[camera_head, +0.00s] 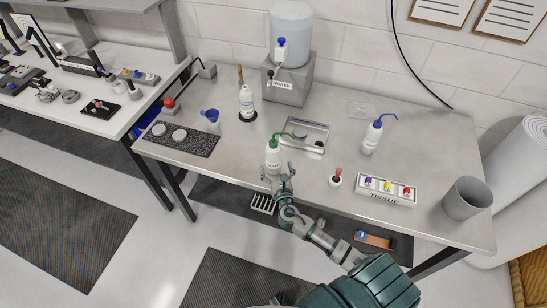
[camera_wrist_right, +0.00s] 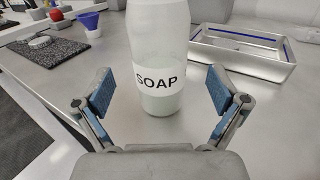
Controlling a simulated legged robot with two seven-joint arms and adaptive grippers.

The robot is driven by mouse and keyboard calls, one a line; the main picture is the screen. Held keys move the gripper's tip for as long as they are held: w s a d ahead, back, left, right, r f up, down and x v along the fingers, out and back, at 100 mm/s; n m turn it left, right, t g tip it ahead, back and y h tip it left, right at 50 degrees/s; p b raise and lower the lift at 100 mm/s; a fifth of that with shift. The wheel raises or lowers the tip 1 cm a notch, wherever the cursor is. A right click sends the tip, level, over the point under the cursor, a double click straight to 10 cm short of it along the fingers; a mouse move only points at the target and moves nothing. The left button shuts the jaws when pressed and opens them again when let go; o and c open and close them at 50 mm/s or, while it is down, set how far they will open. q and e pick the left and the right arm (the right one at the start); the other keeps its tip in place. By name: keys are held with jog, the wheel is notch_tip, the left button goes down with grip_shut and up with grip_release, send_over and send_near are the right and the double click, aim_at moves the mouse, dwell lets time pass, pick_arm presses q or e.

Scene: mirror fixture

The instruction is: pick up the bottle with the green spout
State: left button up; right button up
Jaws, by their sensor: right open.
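The bottle with the green spout (camera_head: 273,155) stands upright near the front edge of the metal table (camera_head: 330,125). Its green spout bends toward the right in the head view. In the right wrist view the white bottle (camera_wrist_right: 158,55) shows a SOAP label, and its top is cut off. My right gripper (camera_head: 277,179) is at the near side of the bottle. It also shows in the right wrist view (camera_wrist_right: 160,92), open, with a blue-padded finger on each side of the bottle's lower part and gaps to both. My left gripper is in neither view.
A metal tray (camera_head: 303,137) lies just right of the bottle. A dark textured mat (camera_head: 196,145) and blue funnel (camera_head: 211,118) are on the left.

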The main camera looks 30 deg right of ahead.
jog(key=x, duration=0.5)
jog(key=shift+w+r, duration=0.1)
jog(key=c, duration=0.9)
